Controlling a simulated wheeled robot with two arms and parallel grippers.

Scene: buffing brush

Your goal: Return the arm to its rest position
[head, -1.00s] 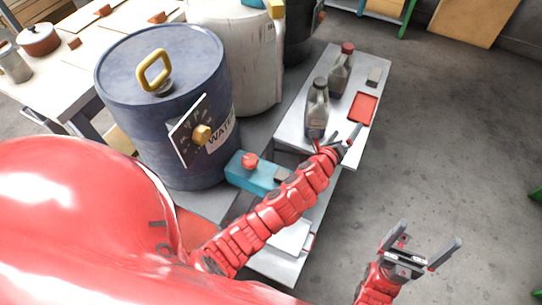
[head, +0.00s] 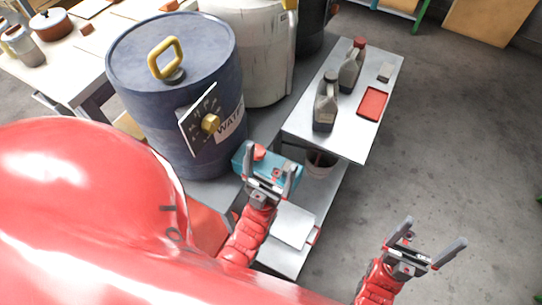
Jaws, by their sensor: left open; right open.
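My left gripper (head: 270,168) is open and empty, its fingers pointing away from me. It shows in front of the teal box with a red knob (head: 259,152), beside the blue barrel; whether it touches the box I cannot tell. My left arm (head: 247,238) is drawn in close to my red body. My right gripper (head: 423,243) is open and empty over the bare floor at the lower right.
A blue water barrel (head: 165,95) with a dial stands left of my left gripper. A grey metal shelf (head: 340,139) holds two grey bottles (head: 325,105) (head: 350,68), a red tray (head: 372,102) and a small block (head: 384,73). A bucket (head: 320,167) is below. The floor at right is clear.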

